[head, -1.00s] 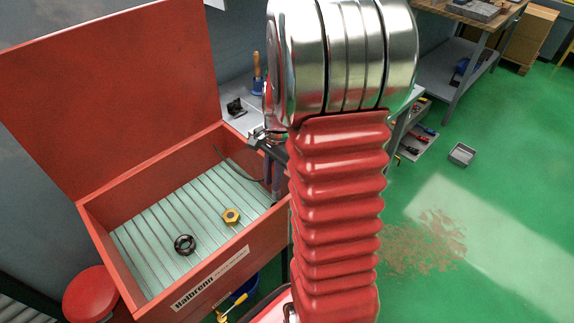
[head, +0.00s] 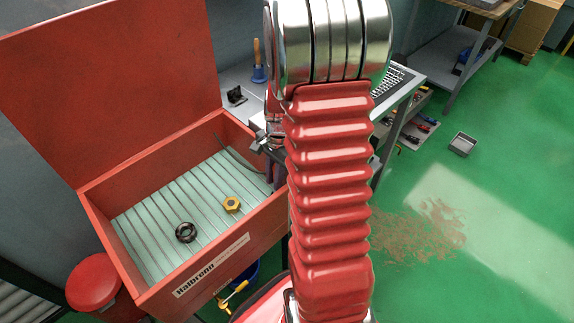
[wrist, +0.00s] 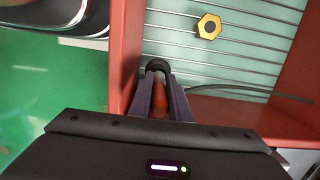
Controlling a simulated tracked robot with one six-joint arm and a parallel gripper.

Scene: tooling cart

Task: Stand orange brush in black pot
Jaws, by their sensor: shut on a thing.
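An orange piece, likely the orange brush (wrist: 159,101), shows between the two dark fingers of my gripper (wrist: 158,82) in the wrist view. The fingers are shut on it. A black rounded shape (wrist: 158,66) sits at the fingertips; I cannot tell whether it is part of the brush. In the head view my gripper (head: 268,170) is mostly hidden behind my red arm, at the right end of the open red cart. I cannot clearly make out a black pot in either view.
The red cart (head: 215,262) has a ribbed floor with a brass nut (head: 232,204), a black ring (head: 185,232) and a dark cable (head: 229,150). A grey bench behind holds a small black object (head: 236,96) and a blue bell-shaped item (head: 258,72). A grey tray (head: 462,145) lies on the green floor.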

